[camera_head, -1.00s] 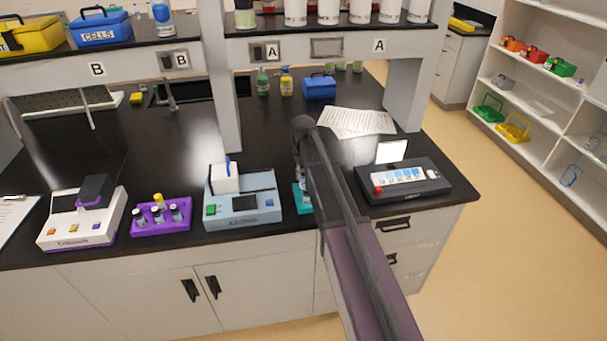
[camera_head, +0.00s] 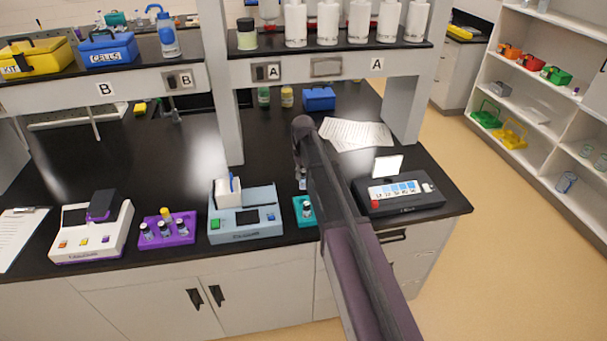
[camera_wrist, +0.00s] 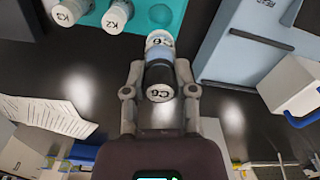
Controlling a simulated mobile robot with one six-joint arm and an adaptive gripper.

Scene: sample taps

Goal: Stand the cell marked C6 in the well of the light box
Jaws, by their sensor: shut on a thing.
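My gripper (camera_wrist: 160,78) is shut on the cell marked C6 (camera_wrist: 160,92), which has a black and white cap and a bluish body. In the head view the cell (camera_head: 302,180) hangs above and behind the teal rack (camera_head: 298,217), mostly hidden by my arm. The rack also shows in the wrist view (camera_wrist: 185,22), with cells K2 (camera_wrist: 114,18) and K3 (camera_wrist: 66,12) and an empty round hole. A light-blue instrument (camera_head: 262,222) with a raised white part stands left of the rack. A black box (camera_head: 410,207) with a blue-shaded chart and an upright white panel stands right.
A purple rack (camera_head: 180,238) of cells and a white instrument (camera_head: 112,238) stand further left. Papers (camera_head: 356,132) lie behind the black box. A shelf post (camera_head: 226,125) and overhead shelf (camera_head: 330,68) stand behind my gripper. Open black bench lies at back left.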

